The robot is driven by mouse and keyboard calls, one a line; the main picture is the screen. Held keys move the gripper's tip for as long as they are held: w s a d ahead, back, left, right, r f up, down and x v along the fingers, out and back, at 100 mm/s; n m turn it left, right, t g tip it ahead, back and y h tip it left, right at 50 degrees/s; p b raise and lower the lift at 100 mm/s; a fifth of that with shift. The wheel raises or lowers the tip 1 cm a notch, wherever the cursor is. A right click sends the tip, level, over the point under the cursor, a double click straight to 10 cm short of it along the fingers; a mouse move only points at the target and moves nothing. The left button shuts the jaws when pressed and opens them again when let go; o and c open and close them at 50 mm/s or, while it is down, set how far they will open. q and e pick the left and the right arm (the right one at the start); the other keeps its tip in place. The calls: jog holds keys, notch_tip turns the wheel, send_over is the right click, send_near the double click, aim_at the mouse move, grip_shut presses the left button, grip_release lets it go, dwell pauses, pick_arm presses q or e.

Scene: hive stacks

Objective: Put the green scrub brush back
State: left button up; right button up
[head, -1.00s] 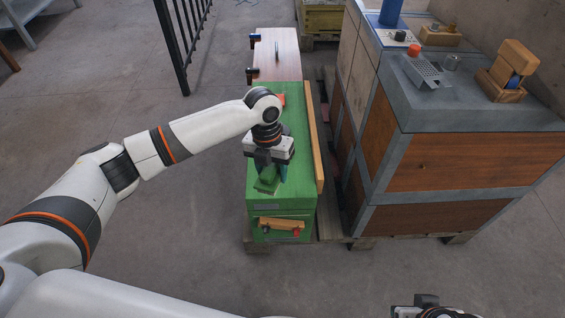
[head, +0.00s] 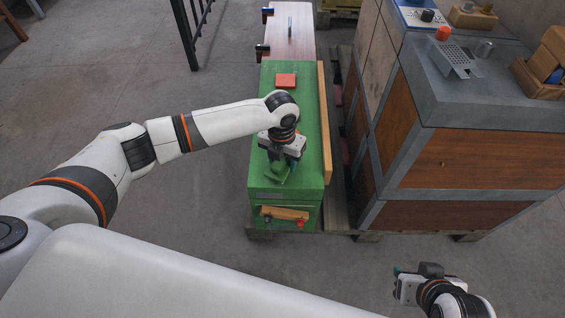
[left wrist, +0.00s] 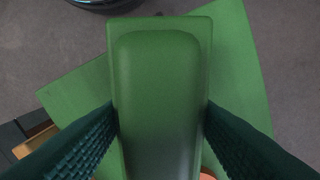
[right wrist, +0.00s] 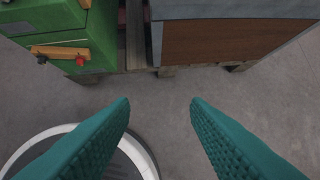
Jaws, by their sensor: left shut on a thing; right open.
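The green scrub brush (head: 277,171) is at my left gripper (head: 281,160), over the front part of the green hive stack's top (head: 311,150). In the left wrist view the brush (left wrist: 158,85) fills the middle, with the teal fingers (left wrist: 160,125) pressed against its two sides. I cannot tell whether the brush touches the green top below. My right gripper (head: 402,272) is low at the right of the head view. Its fingers (right wrist: 160,105) are apart and empty in the right wrist view, above the floor.
A red block (head: 286,80) lies on the green top. A wooden strip (head: 325,120) runs along its right edge. A grey-topped cabinet (head: 470,105) stands to the right, with a perforated metal piece (head: 456,62) on it. Open floor lies in front.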

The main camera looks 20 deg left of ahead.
pick_arm(q)
jog(key=shift+f, duration=0.4)
jog(key=o, duration=1.2)
pick_arm(e)
jog(key=shift+w+a+r+t, duration=0.2)
jog(key=shift+w+t, duration=0.1)
jog(key=shift+w, duration=0.25)
